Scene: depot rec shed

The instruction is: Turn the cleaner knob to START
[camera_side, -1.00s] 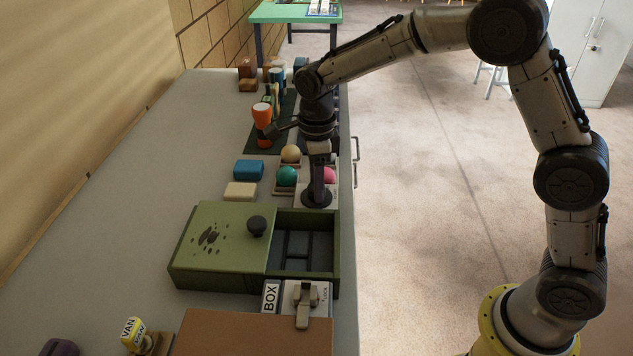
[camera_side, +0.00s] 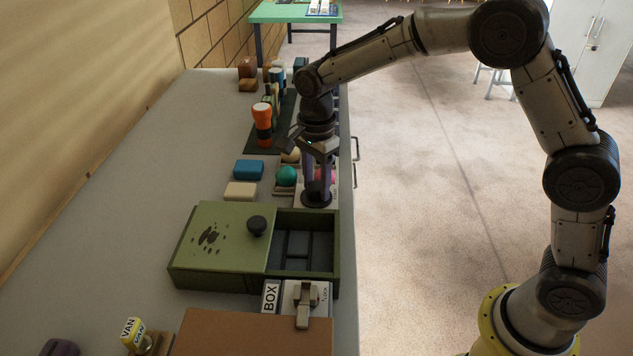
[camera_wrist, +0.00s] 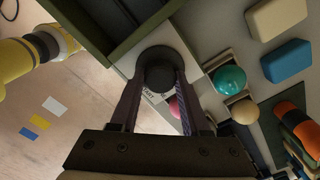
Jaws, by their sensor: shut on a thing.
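The cleaner knob (camera_side: 316,197) is a round dark knob on a pale plate (camera_side: 300,190) at the bench's right edge, just behind the green box. In the wrist view the knob (camera_wrist: 160,70) sits between my two fingers, with small lettering on the plate beside it, partly hidden and too small to read surely. My gripper (camera_side: 317,185) points down over the knob and is shut on it; in the wrist view the fingertips (camera_wrist: 160,82) are at its two sides. Where the knob points cannot be told.
The green box (camera_side: 220,240) with a partly open lid stands close in front. A teal ball (camera_side: 286,176), a pale ball and a pink ball sit behind the knob. Blue (camera_side: 248,169) and cream (camera_side: 240,191) blocks lie left. An orange flashlight (camera_side: 262,118) stands farther back.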

